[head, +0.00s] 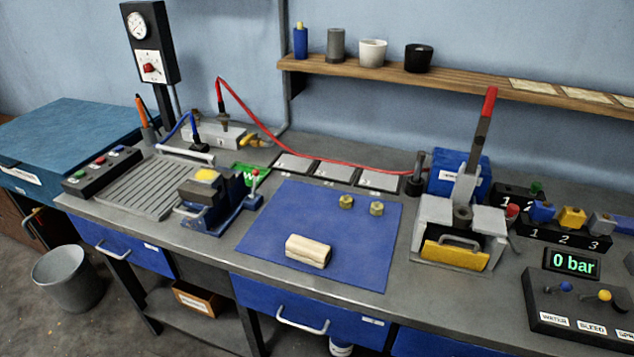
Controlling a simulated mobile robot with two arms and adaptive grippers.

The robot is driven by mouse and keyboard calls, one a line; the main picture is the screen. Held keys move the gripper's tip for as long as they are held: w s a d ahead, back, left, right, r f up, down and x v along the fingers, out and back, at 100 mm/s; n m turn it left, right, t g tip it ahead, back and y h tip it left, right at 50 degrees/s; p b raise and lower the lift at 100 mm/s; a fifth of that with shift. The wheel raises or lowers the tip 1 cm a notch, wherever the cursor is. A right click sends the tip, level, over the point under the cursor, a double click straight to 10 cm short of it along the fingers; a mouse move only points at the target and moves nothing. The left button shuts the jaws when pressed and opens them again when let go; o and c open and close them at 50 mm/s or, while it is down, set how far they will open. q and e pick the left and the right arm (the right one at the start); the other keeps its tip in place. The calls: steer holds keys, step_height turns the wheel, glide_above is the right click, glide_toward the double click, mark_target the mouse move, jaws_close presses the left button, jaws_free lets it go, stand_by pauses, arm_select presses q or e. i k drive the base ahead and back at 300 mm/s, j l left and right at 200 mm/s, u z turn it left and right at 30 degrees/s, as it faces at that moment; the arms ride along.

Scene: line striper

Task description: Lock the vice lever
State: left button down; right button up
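A blue vice-like fixture (236,211) stands on the left part of the bench. A dark block with a yellow top (205,185) sits at its left side. A small lever with a red knob (255,176) stands up at its right end. A second, grey fixture (436,212) on the right carries a tall lever with a red grip (489,102), which points up and leans slightly right. I cannot tell from this view whether either lever is locked. Neither of my grippers is in view.
A red hose (300,150) runs behind the mat. A control box (580,311) and a display reading 0 bar (572,263) stand at the right.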

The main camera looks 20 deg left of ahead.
mark_target(256, 172)
steer(key=l+u, duration=0.2)
steer(key=l, duration=1.1)
